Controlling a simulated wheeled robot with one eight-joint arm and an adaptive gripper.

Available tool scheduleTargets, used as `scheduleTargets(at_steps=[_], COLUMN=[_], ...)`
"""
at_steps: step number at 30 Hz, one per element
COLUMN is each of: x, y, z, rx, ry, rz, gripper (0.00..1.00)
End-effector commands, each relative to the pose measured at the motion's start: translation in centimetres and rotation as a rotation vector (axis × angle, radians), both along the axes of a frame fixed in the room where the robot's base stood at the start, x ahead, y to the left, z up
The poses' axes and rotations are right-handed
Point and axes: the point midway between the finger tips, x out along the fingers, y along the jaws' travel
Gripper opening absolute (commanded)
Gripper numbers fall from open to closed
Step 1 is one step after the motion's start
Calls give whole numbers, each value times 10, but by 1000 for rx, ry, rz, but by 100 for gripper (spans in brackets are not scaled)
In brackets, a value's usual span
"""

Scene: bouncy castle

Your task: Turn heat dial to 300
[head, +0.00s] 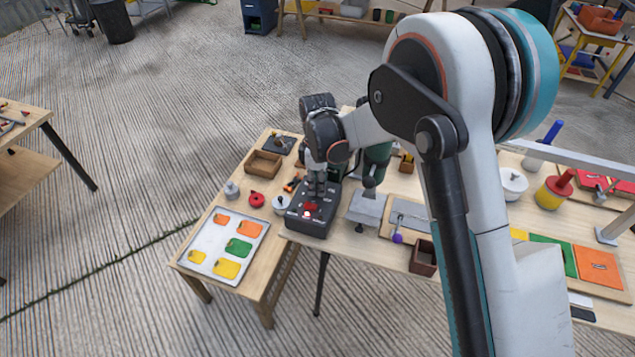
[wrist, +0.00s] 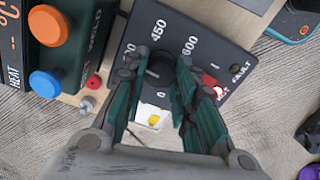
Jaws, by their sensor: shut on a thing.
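The heat dial (wrist: 160,70) is a dark round knob on a dark grey control box (wrist: 213,50), which stands on the table in the head view (head: 305,222). My gripper (wrist: 158,76) has its green and black fingers on both sides of the dial, shut on it. In the head view my gripper (head: 317,186) reaches down onto the box from above. Marks 450 and 600 show beyond the dial, and a 0 on its near side. A mark at left is partly covered by a finger. I cannot tell where the dial points. A red light (wrist: 219,91) glows near the FAULT label.
An orange knob (wrist: 48,25) and a blue knob (wrist: 45,84) sit on a neighbouring unit at left in the wrist view. A white tray (head: 207,245) with coloured tags lies left of the box. A grey block (head: 367,207) stands close at its right.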

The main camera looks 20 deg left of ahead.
Motion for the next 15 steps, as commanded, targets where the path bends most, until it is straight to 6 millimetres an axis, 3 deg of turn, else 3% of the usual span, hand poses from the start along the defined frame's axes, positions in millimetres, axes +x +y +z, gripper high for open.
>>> scheduleTargets(at_steps=[15], x=[0], y=[0], z=[0], rx=[0], ry=[0], rz=[52], gripper=[2])
